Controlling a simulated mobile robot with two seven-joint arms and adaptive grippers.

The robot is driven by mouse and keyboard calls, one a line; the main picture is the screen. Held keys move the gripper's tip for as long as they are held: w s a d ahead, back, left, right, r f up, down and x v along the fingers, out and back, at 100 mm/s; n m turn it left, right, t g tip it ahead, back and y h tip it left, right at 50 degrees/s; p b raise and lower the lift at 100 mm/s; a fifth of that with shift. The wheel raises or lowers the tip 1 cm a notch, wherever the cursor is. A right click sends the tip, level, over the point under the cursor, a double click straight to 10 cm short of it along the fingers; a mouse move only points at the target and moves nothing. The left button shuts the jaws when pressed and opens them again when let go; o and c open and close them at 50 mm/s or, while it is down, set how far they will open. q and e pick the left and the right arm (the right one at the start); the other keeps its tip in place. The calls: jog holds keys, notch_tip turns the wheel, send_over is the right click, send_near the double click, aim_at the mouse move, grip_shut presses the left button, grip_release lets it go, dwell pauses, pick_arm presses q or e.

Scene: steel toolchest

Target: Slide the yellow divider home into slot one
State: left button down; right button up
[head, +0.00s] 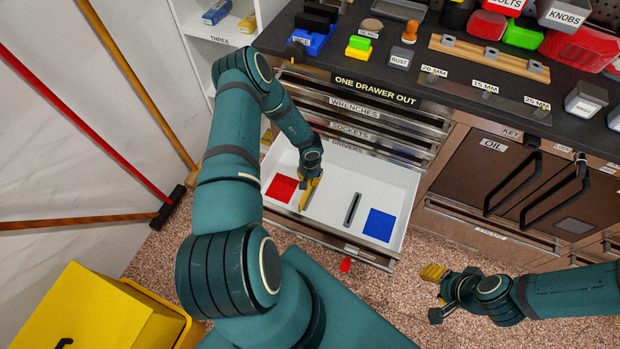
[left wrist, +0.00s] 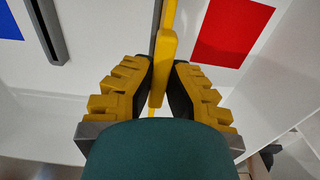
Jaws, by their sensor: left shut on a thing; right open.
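The yellow divider (head: 306,197) is in the open drawer, beside the red square (head: 281,188). My left gripper (head: 312,180) is shut on it from above. In the left wrist view the divider (left wrist: 163,70) stands between both fingers, and a thin grey strip (left wrist: 156,22) shows along its left side. Whether its lower edge sits in a slot or above one, I cannot tell. A dark grey slotted bar (head: 352,209) lies apart to the right, by the blue square (head: 380,224); it also shows in the left wrist view (left wrist: 46,30). My right gripper (head: 436,292) is open and empty, outside the drawer.
The black worktop (head: 385,66) above holds several blocks and bins. A yellow bin (head: 95,310) stands at the lower left.

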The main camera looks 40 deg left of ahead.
pick_arm(q)
jog(key=shift+f, duration=0.25)
jog(key=c, duration=1.1)
grip_release()
jog(key=shift+o, duration=0.2)
jog(key=shift+r, duration=0.1)
notch_tip(320, 180, up, 12)
jog(key=shift+d, duration=0.15)
jog(key=s+d+r+h, duration=0.1)
jog(key=s+d+r, duration=0.1)
jog(key=d, duration=0.7)
jog(key=s+d+r+m+t+h, duration=0.1)
jog(key=s+d+r, duration=0.1)
jog(key=s+d, duration=0.3)
jog(key=s+d+r+m+h, duration=0.1)
jog(key=s+d+r+h, duration=0.1)
jog(key=d, duration=1.1)
jog(key=shift+s+d+r+t, duration=0.3)
jog(key=shift+s+d+r, duration=0.15)
jog(key=shift+s, duration=0.35)
